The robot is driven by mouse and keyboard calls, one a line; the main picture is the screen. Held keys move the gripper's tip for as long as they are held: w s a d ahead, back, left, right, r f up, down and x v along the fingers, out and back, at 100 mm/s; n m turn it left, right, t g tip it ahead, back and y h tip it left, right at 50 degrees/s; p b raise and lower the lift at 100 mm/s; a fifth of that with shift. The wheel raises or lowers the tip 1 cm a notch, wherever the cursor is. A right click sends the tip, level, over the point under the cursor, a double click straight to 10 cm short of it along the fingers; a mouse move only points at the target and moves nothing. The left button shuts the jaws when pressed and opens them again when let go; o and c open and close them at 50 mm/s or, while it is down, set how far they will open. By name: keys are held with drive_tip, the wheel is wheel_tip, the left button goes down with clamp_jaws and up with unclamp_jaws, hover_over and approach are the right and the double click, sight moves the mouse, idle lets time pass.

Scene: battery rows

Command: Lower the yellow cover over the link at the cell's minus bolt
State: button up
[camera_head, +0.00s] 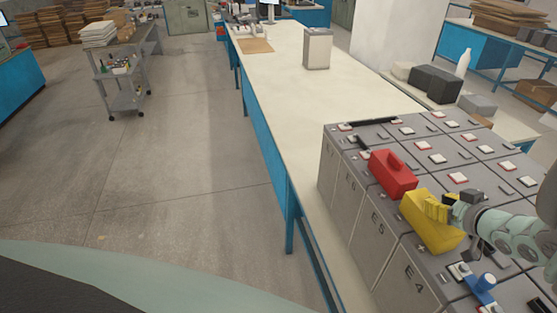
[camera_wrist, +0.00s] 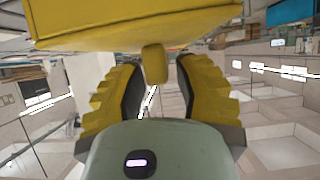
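The yellow cover (camera_head: 432,228) is a box-like hood beside the red cover (camera_head: 391,178) on the grey battery cells. My gripper (camera_head: 440,207), with yellow fingers, reaches it from the right. In the wrist view, the cover (camera_wrist: 150,25) fills the top, and its narrow grip tab (camera_wrist: 155,65) sits between my fingertips (camera_wrist: 160,72). The fingers lean in around the tab; a slim gap seems to show at its right. I cannot tell if the cover's lower edge touches the cell top. The link and minus bolt under it are hidden.
Other cell tops (camera_head: 445,145) carry pale, red-edged squares. Dark cases (camera_head: 435,83) stand behind the cells.

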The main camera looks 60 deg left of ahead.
drive_tip(key=shift+o, duration=0.5)
drive_tip(key=shift+d, duration=0.1)
